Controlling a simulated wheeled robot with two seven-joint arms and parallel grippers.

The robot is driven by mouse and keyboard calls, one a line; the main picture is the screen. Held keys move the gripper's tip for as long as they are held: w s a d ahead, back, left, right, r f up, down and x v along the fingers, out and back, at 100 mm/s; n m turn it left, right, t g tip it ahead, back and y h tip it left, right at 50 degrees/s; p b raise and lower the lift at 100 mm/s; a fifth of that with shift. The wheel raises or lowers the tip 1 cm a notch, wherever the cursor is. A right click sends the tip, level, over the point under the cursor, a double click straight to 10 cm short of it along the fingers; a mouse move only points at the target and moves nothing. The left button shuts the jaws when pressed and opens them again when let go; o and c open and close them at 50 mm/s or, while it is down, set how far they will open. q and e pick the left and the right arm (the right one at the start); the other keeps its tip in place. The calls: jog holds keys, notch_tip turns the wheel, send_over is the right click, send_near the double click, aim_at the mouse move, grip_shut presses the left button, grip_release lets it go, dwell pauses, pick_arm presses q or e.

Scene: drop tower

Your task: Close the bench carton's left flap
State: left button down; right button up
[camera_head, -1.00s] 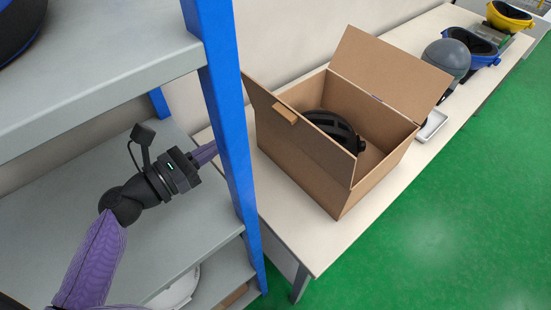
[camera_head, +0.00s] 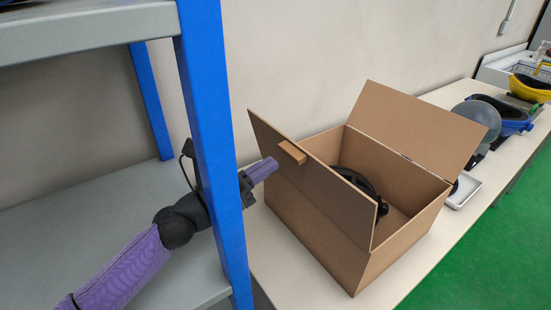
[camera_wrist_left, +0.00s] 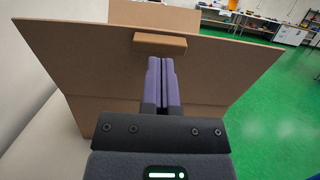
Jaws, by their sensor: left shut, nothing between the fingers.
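The bench carton (camera_head: 316,233) is a brown cardboard box standing on the bench. Its left flap (camera_head: 325,190) stands up and leans outward, with a small wooden-coloured block handle (camera_head: 292,152) near its upper edge. The right flap (camera_head: 418,124) also stands open. A dark helmet (camera_head: 362,184) lies inside, partly hidden by the left flap. My left gripper (camera_head: 265,168) is shut and empty, at the outer face of the left flap just below the handle. In the left wrist view its fingers (camera_wrist_left: 161,80) point at the flap (camera_wrist_left: 95,65); I cannot tell whether they touch. My right gripper is not in view.
A blue shelf post (camera_head: 214,150) stands in front of my left arm, beside grey shelves (camera_head: 85,210). On the bench (camera_head: 425,245), right of the carton, are a white tray (camera_head: 463,191), a grey helmet (camera_head: 477,119) and blue and yellow headgear. Green floor lies beyond the front edge.

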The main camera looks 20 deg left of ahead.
aim_at(296, 145)
pick_arm(q)
jog(key=shift+x, duration=1.25)
jog(key=w+d+r+p, duration=0.1)
jog(key=p, duration=0.2)
jog(key=w+d+r+g+p, duration=0.1)
jog(key=p, duration=0.3)
jog(key=shift+w+y, duration=0.2)
jog(key=shift+y, duration=0.2)
jog(key=shift+w+f, duration=0.15)
